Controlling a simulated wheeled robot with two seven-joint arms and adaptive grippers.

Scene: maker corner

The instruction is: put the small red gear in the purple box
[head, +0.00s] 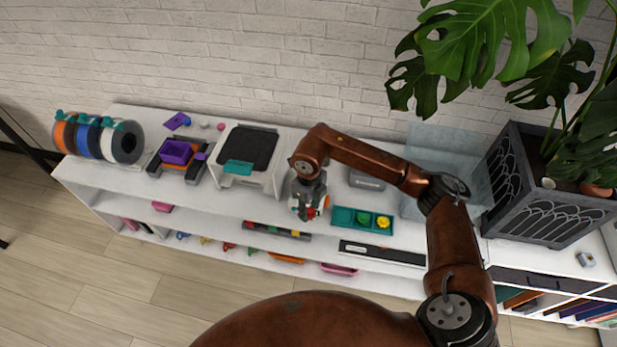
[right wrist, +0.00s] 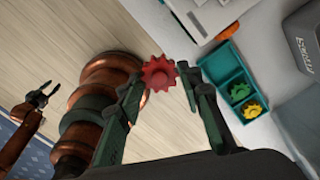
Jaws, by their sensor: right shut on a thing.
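The small red gear (right wrist: 159,73) is between the fingertips of my right gripper (right wrist: 160,80) in the right wrist view, and the gripper is shut on it. In the head view my right gripper (head: 308,203) is over the middle of the white shelf top, with a bit of the red gear (head: 311,213) showing at its tips. The purple box (head: 176,152) is well to the left of it, beyond a printer. My left gripper (right wrist: 42,94) shows small at the left of the right wrist view, its fingers apart and empty; it is outside the head view.
A white printer (head: 262,180) with a dark bed stands between the purple box and my right gripper. A teal tray (head: 344,217) with a green gear (head: 363,218) and a yellow gear (head: 383,222) lies to the right. Filament spools (head: 127,143) stand far left, a planter (head: 530,190) right.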

